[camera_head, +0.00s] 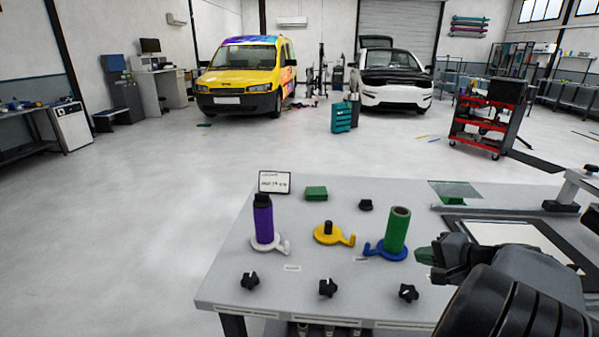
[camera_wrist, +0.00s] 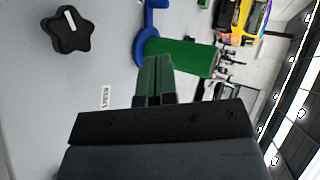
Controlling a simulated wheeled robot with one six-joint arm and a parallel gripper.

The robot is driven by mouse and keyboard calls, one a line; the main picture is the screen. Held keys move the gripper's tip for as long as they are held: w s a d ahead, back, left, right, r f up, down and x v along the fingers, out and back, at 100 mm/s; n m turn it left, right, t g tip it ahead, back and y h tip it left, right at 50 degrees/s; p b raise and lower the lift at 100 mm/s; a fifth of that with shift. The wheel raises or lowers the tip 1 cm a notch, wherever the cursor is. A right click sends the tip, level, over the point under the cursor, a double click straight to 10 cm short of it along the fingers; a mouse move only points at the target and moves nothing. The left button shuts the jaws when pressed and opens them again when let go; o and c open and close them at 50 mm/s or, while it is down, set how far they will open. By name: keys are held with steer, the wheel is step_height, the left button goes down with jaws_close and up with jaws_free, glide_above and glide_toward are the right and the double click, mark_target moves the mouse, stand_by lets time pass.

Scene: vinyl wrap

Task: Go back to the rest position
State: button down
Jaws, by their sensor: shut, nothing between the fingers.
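My gripper (camera_head: 427,254) is at the right of the table in the head view, close to the green roll. In the wrist view its two green-tipped fingers (camera_wrist: 154,79) are together with nothing between them. The green roll (camera_head: 397,230) stands upright on a blue hooked holder (camera_head: 387,251); both also show in the wrist view, the roll (camera_wrist: 185,56) just beyond the fingertips. I cannot tell whether the fingers touch it. A purple roll with a black top (camera_head: 263,222) stands on a white holder (camera_head: 271,246). A yellow holder (camera_head: 334,235) carries only a short black post.
Several black knobs lie on the grey table (camera_head: 225,280), one (camera_head: 327,288) at front centre. A green block (camera_head: 316,193) and a small sign (camera_head: 274,182) are at the back. A framed panel (camera_head: 515,237) lies at right. Open floor (camera_head: 120,220) extends left; vehicles stand far behind.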

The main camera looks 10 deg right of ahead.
steer(key=s+a+r+n+g+h+p, duration=0.1)
steer(key=a+n+g+p, duration=0.1)
steer(key=a, duration=0.6)
steer(key=s+a+r+n+g+h+p, duration=0.2)
steer(key=a+n+g+p, duration=0.1)
steer(key=a+n, duration=0.4)
steer(key=s+a+r+n+g+h+p, duration=0.1)
steer(key=a+n+p, duration=0.3)
steer(key=a, duration=0.4)
steer(key=shift+s+a+r+n+g+h+p, duration=0.35)
steer(key=shift+g+p, duration=0.1)
steer(key=shift+g, duration=0.25)
steer(key=shift+f, duration=0.1)
